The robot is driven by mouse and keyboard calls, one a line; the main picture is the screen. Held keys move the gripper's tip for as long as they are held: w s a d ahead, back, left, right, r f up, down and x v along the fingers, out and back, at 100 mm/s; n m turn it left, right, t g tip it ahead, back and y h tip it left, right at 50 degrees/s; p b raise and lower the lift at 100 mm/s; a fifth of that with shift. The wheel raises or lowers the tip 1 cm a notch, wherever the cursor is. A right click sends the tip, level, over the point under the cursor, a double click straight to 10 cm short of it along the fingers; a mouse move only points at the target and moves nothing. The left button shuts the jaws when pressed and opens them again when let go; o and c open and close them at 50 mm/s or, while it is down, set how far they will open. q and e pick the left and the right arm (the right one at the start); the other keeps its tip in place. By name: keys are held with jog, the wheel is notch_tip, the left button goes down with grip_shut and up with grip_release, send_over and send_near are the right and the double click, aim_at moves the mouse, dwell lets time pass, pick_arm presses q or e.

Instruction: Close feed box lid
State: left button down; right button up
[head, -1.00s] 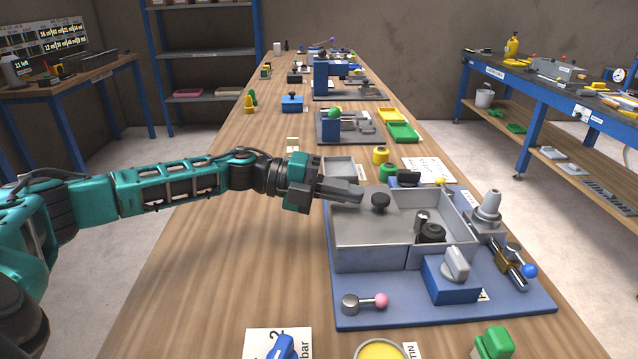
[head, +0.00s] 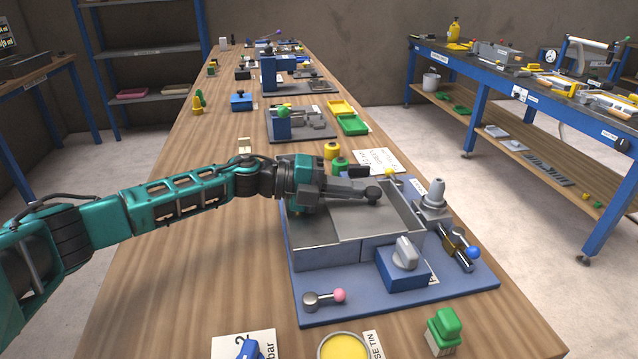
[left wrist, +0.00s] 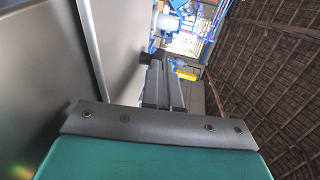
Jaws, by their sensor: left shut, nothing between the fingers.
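The feed box (head: 325,257) is a grey metal tray on a blue base plate. Its flat grey lid (head: 375,222) lies over the right part of the box, and the left part shows open beside it. The lid's dark round knob (head: 373,194) stands at the tips of my left gripper (head: 358,192). The gripper is shut and empty, reaching in from the left just above the lid, with its tips at or touching the knob. In the left wrist view the shut fingers (left wrist: 165,88) point toward the dark knob (left wrist: 147,57). My right gripper is not in view.
A blue block with a grey knob (head: 404,254), a grey cone fitting (head: 434,205), a blue-ended lever (head: 473,252) and a pink-ended lever (head: 339,296) surround the box. A green-topped block (head: 443,330) and yellow tin (head: 343,347) sit in front. Table wood at left is clear.

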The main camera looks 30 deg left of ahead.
aim_at(372, 188)
pick_arm(q)
jog(key=x, duration=0.4)
jog(key=shift+w+r, duration=0.35)
jog(key=shift+d, duration=0.1)
jog(key=shift+r, duration=0.1)
jog(key=shift+s, duration=0.1)
jog(key=v, duration=1.3)
